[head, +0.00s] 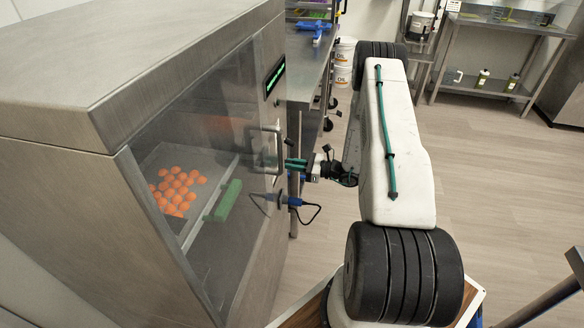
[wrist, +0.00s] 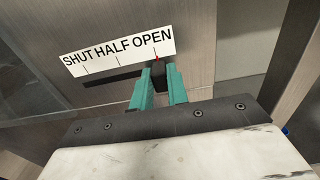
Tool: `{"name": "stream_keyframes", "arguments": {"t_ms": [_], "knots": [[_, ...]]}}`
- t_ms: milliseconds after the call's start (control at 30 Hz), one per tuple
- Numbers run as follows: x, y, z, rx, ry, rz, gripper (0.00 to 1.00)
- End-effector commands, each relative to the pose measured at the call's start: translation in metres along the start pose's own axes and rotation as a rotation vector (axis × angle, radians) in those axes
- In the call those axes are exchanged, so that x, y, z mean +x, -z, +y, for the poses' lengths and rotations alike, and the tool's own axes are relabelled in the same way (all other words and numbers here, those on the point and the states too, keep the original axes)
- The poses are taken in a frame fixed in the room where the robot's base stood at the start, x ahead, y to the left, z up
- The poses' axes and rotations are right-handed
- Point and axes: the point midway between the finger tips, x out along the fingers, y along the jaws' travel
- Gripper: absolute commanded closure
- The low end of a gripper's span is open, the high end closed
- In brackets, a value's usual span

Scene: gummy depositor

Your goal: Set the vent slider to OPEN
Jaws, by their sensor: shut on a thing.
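The vent slider's black knob (wrist: 158,74) shows in the wrist view between the teal fingers of my gripper (wrist: 158,86), which is shut on it. The knob is at the right end of its dark slot (wrist: 112,78). Its red pointer (wrist: 157,59) lines up with the tick under OPEN on the white label (wrist: 118,51), which reads SHUT, HALF, OPEN from left to right. In the head view my gripper (head: 294,164) reaches the machine's front beside the door handle; the knob itself is too small to tell there.
The steel machine (head: 140,50) has a glass door with a handle (head: 268,150); orange gummies (head: 176,190) and a green bar (head: 228,200) show inside. A blue plug with a black cable (head: 294,201) is below my gripper. Free floor lies to the right.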

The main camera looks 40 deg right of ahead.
Motion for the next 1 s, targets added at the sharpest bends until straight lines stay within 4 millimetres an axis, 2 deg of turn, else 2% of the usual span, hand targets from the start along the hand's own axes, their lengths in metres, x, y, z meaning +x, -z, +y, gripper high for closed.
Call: {"name": "stream_keyframes", "arguments": {"t_ms": [67,100,133,167,467,567,833,1000], "knots": [[0.0,-0.001,-0.004,-0.006,0.008,0.002,1.0],[0.0,-0.001,-0.004,-0.006,0.008,0.002,0.73],[0.0,-0.001,-0.004,-0.006,0.008,0.002,0.65],[0.0,-0.001,-0.004,-0.005,0.008,0.002,0.62],[-0.003,-0.001,-0.002,-0.004,0.006,0.001,0.62],[-0.013,-0.001,-0.003,-0.004,0.009,0.001,0.62],[-0.059,-0.001,-0.003,-0.004,0.01,0.001,0.62],[-0.076,-0.001,-0.003,-0.005,0.008,0.001,0.62]]}}
